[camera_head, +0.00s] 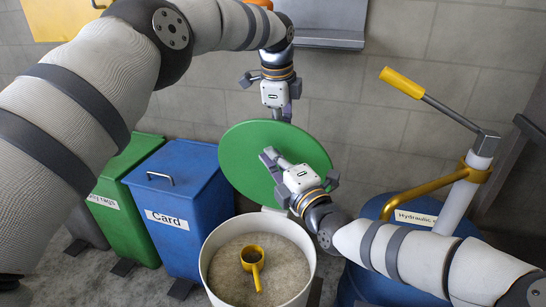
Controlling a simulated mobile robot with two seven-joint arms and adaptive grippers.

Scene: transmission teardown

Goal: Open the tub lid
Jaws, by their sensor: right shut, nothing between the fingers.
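The tub (208,262) is white and round and stands at the bottom centre, its mouth uncovered. Grey-beige granules (285,268) fill it, and a yellow scoop (252,262) lies on them. The round green lid (243,150) stands raised and tilted back behind the tub's rear rim. My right gripper (270,157) is shut and empty in front of the lid's face; whether it touches the lid I cannot tell. My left gripper (282,113) points down by the lid's top edge. Its fingertips are small and partly hidden, so its opening is unclear.
A blue bin marked Card (190,205) and a green bin (125,190) stand left of the tub. A blue drum (365,285) and a pump with a yellow-gripped handle (440,105) stand at the right. A block wall (400,130) closes the back.

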